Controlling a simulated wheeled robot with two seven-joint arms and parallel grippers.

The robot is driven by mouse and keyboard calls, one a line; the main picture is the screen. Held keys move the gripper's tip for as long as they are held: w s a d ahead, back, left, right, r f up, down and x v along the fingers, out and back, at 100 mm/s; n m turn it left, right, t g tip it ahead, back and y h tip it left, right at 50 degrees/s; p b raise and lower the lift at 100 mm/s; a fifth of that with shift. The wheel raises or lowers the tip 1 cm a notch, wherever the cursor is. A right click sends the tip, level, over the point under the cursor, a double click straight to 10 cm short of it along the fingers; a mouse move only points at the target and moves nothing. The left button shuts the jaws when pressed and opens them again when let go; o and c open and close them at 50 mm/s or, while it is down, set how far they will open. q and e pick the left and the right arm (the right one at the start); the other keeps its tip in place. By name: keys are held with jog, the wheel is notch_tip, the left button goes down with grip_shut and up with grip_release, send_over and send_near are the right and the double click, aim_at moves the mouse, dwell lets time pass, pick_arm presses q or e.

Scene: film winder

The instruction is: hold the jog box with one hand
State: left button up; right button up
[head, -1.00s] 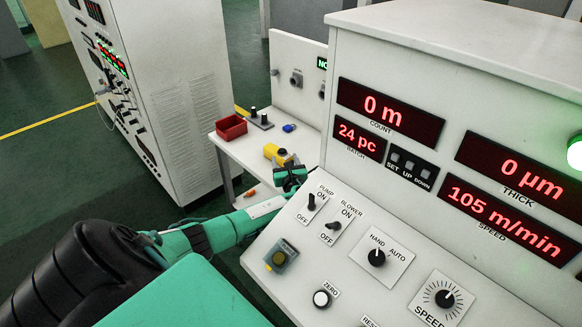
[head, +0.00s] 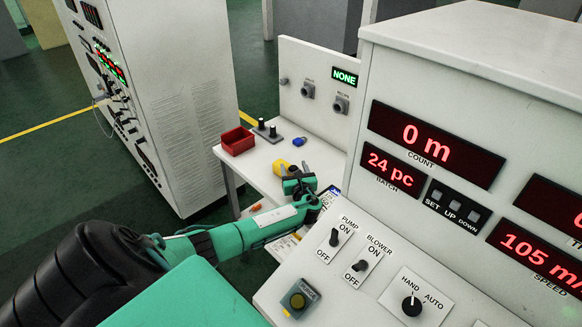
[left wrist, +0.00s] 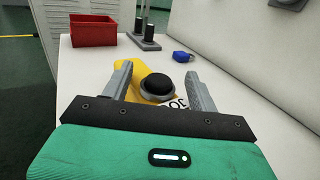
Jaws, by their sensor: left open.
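The jog box is a yellow box (left wrist: 127,74) with a round black button (left wrist: 158,85) on top. It lies on the white side table, and in the head view only part of its yellow body (head: 283,167) shows behind my gripper. My left gripper (left wrist: 160,82) is open, with one finger on each side of the black button in the left wrist view. The left gripper also shows over the table in the head view (head: 298,180). I cannot tell whether the fingers touch the box. My right gripper is not in view.
A red bin (head: 238,140), a stand with two dark knobs (head: 266,131) and a blue padlock-like item (head: 299,141) sit farther back on the white table (head: 262,164). The control console (head: 395,245) stands close to the right of my left arm. A tall white cabinet (head: 195,100) is at left.

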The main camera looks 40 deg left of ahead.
pick_arm(q)
jog(key=shift+a, duration=0.15)
jog(key=shift+d+r, duration=0.1)
jog(key=shift+d, duration=0.1)
jog(key=shift+c, duration=0.2)
jog(key=c, duration=0.4)
jog(key=shift+a, duration=0.1)
jog(key=c, duration=0.7)
jog(key=o, duration=0.3)
jog(key=shift+c, duration=0.9)
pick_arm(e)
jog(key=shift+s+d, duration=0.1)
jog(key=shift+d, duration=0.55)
